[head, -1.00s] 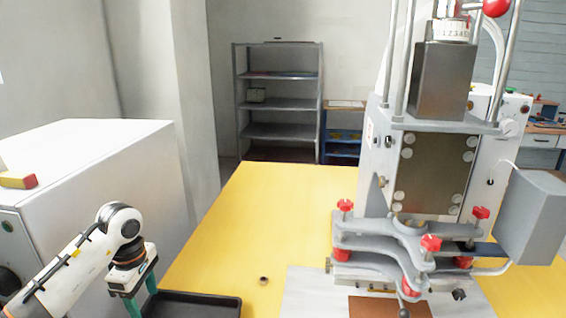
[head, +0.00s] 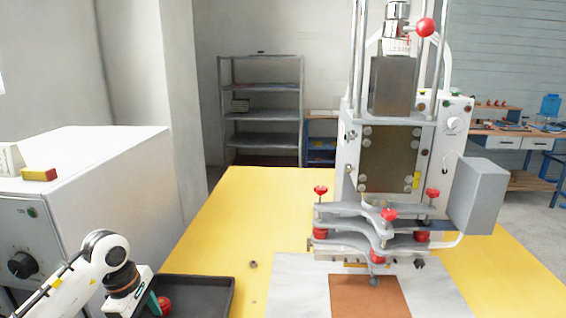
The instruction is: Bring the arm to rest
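My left arm comes in at the lower left. Its gripper (head: 152,304) is over the left end of a black tray (head: 205,283) on the yellow table. Only part of a green finger shows, so I cannot tell whether it is open or shut. A round red thing (head: 164,305) shows right beside the finger, over the tray; I cannot tell whether it is touched. My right arm and gripper are not in view.
A press-like machine (head: 390,160) with red knobs stands on the yellow table (head: 235,205), with a brown plate (head: 370,297) in front. A small ring-like part (head: 253,264) lies near the tray. A white cabinet (head: 110,190) stands at left. The table's back left is clear.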

